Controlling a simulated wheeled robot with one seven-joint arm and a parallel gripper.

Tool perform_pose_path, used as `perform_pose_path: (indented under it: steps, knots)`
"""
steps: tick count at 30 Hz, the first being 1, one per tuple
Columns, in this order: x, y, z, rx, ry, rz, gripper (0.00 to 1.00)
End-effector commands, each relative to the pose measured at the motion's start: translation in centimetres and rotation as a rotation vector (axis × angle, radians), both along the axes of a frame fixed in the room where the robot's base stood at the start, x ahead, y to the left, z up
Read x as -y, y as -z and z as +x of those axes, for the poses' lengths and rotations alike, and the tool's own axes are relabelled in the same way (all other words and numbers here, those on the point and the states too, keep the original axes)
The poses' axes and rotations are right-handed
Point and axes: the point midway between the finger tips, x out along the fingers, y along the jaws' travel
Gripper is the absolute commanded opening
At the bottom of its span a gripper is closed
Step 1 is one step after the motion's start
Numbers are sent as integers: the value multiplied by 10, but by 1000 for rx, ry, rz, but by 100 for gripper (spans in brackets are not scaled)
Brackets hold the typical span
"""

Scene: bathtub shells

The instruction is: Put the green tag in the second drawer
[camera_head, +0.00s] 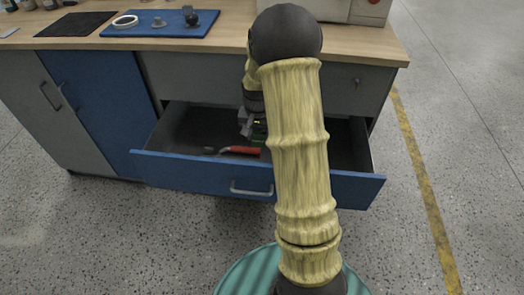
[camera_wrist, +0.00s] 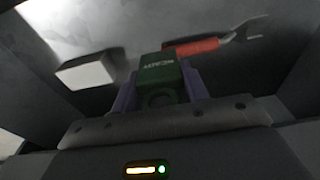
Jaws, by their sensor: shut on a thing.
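The green tag (camera_wrist: 158,72) with pale lettering is between the purple fingers of my gripper (camera_wrist: 158,88), which is shut on it. In the head view a bit of the green tag (camera_head: 259,131) shows beside my arm. The open drawer (camera_head: 208,172) has a blue front with a metal handle and lies below a closed grey drawer front (camera_head: 195,78). My gripper (camera_head: 250,126) is over or inside the open drawer, partly hidden by my arm. Whether the tag touches the drawer floor I cannot tell.
A red-handled tool (camera_head: 240,150) lies in the drawer and also shows in the wrist view (camera_wrist: 195,47). A white block (camera_wrist: 86,72) lies left of the tag. The worktop (camera_head: 225,48) above holds a blue mat (camera_head: 140,30) with small items.

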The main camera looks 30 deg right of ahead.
Motion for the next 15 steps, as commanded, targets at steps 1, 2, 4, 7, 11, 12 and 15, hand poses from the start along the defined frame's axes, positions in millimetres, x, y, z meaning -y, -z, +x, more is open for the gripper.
perform_pose_path:
  steps: [1, 2, 4, 7, 11, 12, 15]
  knots:
    - [0, -1, 0, 0, 0, 0, 20]
    - [0, -1, 0, 0, 0, 0, 20]
    - [0, -1, 0, 0, -1, 0, 20]
    - [0, 5, 0, -1, -1, 0, 20]
    - [0, 25, -1, -3, -1, 1, 20]
    - [0, 33, -1, -2, -1, 0, 20]
    - [0, 46, 0, -1, -1, 0, 20]
